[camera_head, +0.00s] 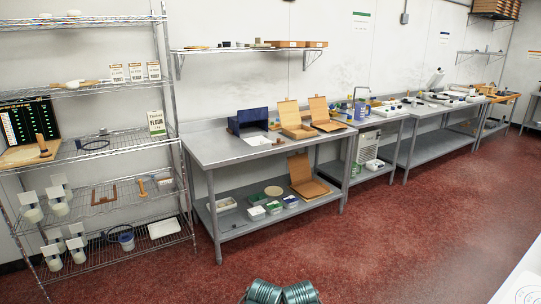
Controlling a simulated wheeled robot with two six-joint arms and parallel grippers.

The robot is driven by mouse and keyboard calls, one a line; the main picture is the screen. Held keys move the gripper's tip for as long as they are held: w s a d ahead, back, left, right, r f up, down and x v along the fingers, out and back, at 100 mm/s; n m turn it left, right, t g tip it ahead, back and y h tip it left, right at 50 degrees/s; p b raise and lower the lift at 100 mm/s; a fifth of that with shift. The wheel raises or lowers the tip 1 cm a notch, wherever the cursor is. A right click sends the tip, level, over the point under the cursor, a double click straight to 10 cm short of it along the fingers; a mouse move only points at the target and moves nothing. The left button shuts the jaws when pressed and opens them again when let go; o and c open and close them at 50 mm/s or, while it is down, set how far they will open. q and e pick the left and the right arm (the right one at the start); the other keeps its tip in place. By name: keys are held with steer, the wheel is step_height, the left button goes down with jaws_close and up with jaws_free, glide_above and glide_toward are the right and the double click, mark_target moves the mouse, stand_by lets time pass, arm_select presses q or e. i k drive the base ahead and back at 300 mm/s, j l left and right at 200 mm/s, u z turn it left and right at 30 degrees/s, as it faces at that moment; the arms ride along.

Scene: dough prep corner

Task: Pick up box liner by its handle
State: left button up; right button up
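I cannot tell for sure which thing is the box liner. On the near steel table (222,153) stands a dark blue open box (249,121). A flat white sheet (257,141) lies in front of it, and a small dark object lies to the right of the sheet. Two open brown cardboard boxes (290,116) (319,111) stand to the right with their lids up. No handle is clear at this size. Neither of my grippers shows; all these things are well ahead of me.
A wire rack (100,150) with containers and flour bags stands at the left. The table's lower shelf (240,222) holds small boxes and another open cardboard box (305,179). More steel tables (440,112) run to the right. The red floor (400,230) ahead is clear.

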mark_target(299, 132)
steer(key=i+u, duration=0.3)
steer(key=i, duration=1.7)
steer(key=i+z, duration=0.15)
steer(key=i, duration=0.3)
steer(key=i+j+z, duration=0.15)
steer(key=i, duration=0.25)
steer(key=i+j+z, duration=0.15)
steer(key=i, duration=0.3)
steer(key=i+j+z, duration=0.15)
steer(key=i, duration=0.25)
steer(key=j, duration=0.1)
